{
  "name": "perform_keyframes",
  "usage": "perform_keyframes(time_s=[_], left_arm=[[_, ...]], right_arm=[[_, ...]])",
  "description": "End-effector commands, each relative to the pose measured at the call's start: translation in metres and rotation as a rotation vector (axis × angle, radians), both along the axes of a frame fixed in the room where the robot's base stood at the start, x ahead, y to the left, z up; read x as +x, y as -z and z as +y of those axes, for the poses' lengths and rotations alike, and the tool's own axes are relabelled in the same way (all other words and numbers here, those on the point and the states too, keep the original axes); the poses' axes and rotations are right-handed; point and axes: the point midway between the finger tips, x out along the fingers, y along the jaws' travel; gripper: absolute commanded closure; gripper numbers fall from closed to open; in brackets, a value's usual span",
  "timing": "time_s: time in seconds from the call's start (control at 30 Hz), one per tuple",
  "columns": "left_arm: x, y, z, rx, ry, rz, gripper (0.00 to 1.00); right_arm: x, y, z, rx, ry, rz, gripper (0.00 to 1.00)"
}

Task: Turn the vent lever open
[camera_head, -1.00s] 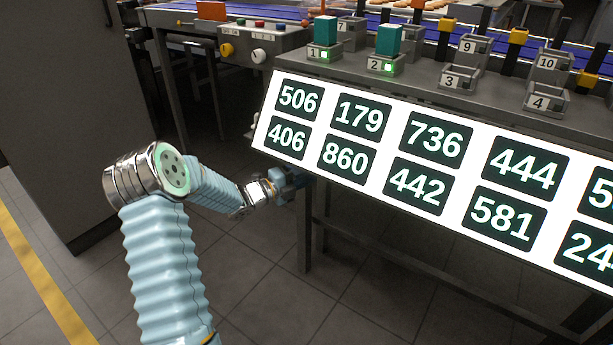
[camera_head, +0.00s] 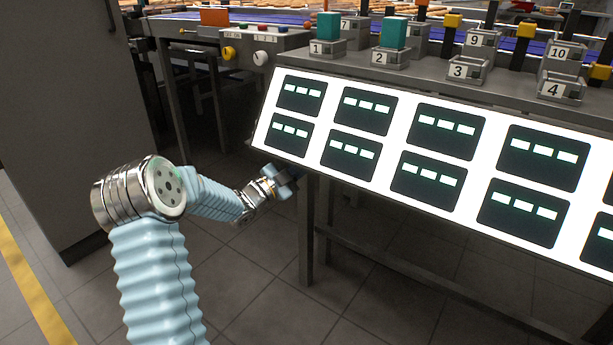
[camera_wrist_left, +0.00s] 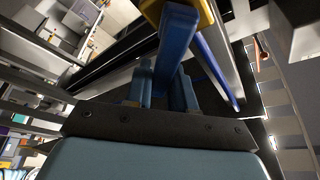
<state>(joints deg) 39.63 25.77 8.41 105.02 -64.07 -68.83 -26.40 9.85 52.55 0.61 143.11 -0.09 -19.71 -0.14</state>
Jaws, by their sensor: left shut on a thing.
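My left gripper (camera_head: 284,183) is low beside the left end of the display board, at the end of my pale blue arm. In the left wrist view my left gripper (camera_wrist_left: 163,88) is shut on a blue bar, which looks like the vent lever (camera_wrist_left: 177,42). The bar runs up from between the fingers to a yellow part (camera_wrist_left: 192,12) at the top edge. In the head view the lever is largely hidden by the gripper and the board, and I cannot tell its angle. My right gripper is not in view.
The white display board (camera_head: 262,128) with several dark panels showing dashes slopes above the gripper. Numbered holders stand behind it, with teal blocks (camera_head: 394,32) at 1 and 2. A control box (camera_head: 240,42) is at the back left. A table leg (camera_head: 306,235) stands near the gripper.

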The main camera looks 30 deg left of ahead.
Motion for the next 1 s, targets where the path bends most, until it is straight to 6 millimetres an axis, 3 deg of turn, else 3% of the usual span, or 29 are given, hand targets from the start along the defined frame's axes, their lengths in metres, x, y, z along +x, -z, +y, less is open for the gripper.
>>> perform_keyframes(time_s=[0.6,1.0], left_arm=[[0.002,-0.013,0.029,-0.564,0.000,0.046,1.00],[0.003,-0.016,0.042,-0.780,-0.001,0.066,1.00]], right_arm=[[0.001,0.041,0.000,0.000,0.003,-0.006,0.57],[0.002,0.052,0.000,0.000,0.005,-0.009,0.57]])
